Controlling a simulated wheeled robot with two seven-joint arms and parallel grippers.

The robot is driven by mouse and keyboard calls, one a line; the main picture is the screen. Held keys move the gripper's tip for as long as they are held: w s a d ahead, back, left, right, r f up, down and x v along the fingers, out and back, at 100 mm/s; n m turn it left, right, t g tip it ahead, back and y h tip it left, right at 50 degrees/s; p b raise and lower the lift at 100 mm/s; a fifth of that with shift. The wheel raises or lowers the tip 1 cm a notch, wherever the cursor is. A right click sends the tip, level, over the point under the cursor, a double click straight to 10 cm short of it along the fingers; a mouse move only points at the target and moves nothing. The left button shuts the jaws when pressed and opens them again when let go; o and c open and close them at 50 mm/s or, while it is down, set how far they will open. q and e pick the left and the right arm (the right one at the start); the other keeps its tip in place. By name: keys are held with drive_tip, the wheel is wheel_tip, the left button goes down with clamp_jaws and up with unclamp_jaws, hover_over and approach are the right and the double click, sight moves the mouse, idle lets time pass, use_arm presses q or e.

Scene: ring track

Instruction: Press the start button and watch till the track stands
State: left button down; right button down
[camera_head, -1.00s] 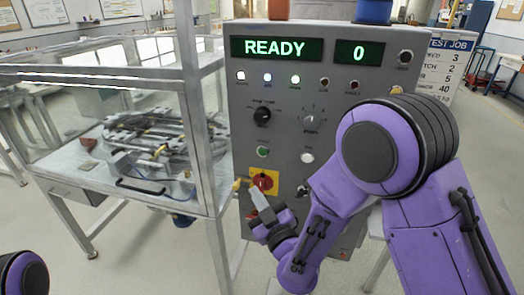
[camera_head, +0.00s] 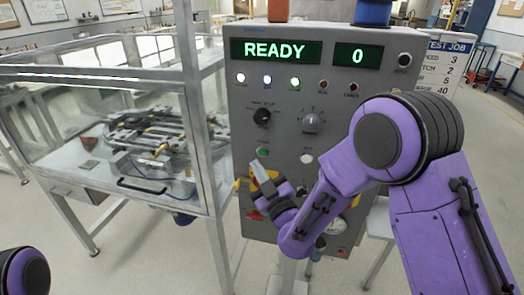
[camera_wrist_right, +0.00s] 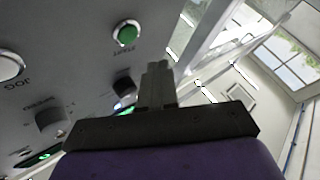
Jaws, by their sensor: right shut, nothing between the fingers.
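The grey control panel (camera_head: 335,150) shows READY (camera_head: 275,50) and 0 (camera_head: 358,55) on green displays. The ring track (camera_head: 150,138) lies inside the clear-walled enclosure at left. My left gripper is out of view.
A white button (camera_head: 306,158) sits right of the green one, with knobs (camera_head: 262,117) above. My gripper partly covers a red-and-yellow switch (camera_head: 262,178). A metal enclosure post (camera_head: 192,90) stands close left of the panel. A job sign (camera_head: 449,65) stands behind right.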

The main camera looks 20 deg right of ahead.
sight(263, 152)
drive_tip(key=shift+w+d, duration=0.45)
drive_tip(key=shift+w, duration=0.2)
drive_tip(key=shift+w+d, duration=0.4)
drive_tip(key=shift+w, duration=0.25)
drive_tip(key=shift+w+d+b, duration=0.1)
drive_tip(key=shift+b, duration=0.2)
idle(0.8)
drive_tip(key=shift+w+d, duration=0.15)
drive_tip(key=shift+w, duration=0.1)
